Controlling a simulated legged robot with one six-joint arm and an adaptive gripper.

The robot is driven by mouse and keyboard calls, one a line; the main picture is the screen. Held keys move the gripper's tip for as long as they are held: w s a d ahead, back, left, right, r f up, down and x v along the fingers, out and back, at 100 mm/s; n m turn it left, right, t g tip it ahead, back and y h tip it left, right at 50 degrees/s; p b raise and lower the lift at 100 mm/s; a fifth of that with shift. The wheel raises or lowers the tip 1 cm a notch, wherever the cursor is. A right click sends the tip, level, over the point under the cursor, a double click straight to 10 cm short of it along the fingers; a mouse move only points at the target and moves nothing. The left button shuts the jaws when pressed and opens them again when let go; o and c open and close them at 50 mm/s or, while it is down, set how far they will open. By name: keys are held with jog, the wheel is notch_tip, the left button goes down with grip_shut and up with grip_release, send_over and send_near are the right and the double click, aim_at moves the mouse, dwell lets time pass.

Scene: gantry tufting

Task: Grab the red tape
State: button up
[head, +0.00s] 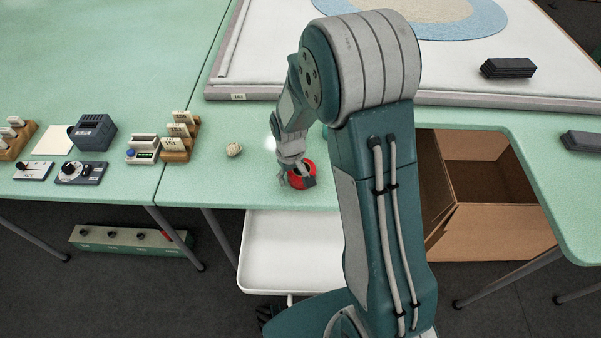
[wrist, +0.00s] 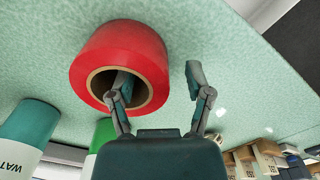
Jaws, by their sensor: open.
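The red tape (head: 307,168) is a roll lying on the green table near its front edge in the head view, partly hidden by my gripper. In the wrist view the red tape (wrist: 150,52) shows its open core. My gripper (head: 296,174) is open at the roll. In the wrist view one finger of my gripper (wrist: 158,82) reaches over or into the core, and the other is outside the roll to the right. The tape wall lies between the two fingers, with a visible gap at the outer finger.
A white tray (head: 284,278) sits below the table edge, and an open cardboard box (head: 490,231) is to the right. A small pale ball (head: 234,150) lies left of my gripper. Beside the tape in the wrist view are a white-and-green cylinder (wrist: 24,138) and a green one (wrist: 103,136).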

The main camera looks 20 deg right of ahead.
jog(key=shift+f, duration=0.55)
jog(key=shift+d, duration=0.1)
grip_shut()
jog(key=shift+r, duration=0.1)
